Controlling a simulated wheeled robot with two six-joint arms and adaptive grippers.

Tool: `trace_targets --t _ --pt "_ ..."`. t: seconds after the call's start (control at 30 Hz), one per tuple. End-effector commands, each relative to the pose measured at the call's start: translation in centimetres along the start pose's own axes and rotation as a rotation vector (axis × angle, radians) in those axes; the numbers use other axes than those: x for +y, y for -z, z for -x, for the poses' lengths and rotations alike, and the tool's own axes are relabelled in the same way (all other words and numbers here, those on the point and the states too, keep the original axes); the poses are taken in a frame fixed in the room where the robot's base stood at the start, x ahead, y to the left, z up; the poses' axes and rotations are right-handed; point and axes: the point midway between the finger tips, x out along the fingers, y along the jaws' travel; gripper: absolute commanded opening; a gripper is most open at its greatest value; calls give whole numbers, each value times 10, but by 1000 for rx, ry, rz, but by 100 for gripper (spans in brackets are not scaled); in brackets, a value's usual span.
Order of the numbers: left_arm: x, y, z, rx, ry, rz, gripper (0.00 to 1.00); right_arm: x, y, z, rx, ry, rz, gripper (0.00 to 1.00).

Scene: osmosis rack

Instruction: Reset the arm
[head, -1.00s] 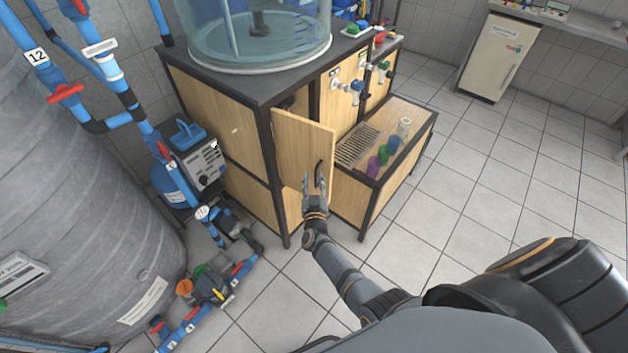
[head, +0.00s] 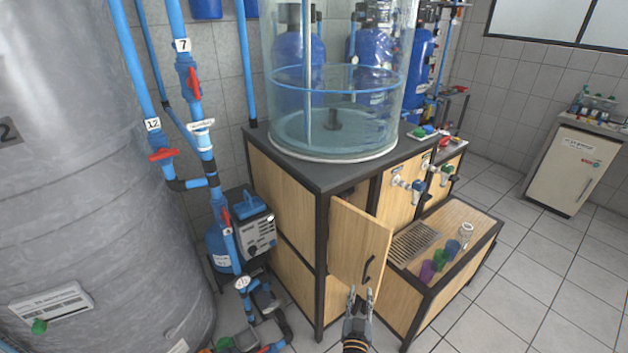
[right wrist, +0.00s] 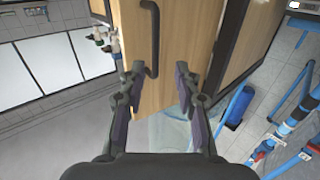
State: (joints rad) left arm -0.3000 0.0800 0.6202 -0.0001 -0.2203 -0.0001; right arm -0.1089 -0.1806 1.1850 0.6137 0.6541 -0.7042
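My right gripper (head: 361,296) is open and empty, just below and in front of the open cabinet door (head: 357,243). In the right wrist view the right gripper's two fingers (right wrist: 160,88) stand well apart, with the wooden door (right wrist: 178,70) beyond them. The black door handle (head: 367,269) shows above the gripper in the head view. In the right wrist view the handle (right wrist: 152,40) is near the left finger, and I cannot tell whether they touch. My left gripper is not in view.
A grey tank (head: 90,180) and blue pipes (head: 185,90) with red valves stand at the left. A clear cylinder (head: 335,115) stands on the cabinet. A low wooden bench (head: 485,222) with coloured cups is at the right. The tiled floor (head: 570,270) at the right is clear.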

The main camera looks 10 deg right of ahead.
Motion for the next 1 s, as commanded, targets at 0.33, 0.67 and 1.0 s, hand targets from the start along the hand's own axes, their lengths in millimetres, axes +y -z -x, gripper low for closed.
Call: trace_targets --t 0.33,0.67,1.0 --pt "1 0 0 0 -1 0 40 21 -186 105 -507 292 122 33" --pt "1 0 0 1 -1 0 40 152 -333 302 -1194 336 282 33" --pt "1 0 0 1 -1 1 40 218 -353 378 -1433 274 358 33"
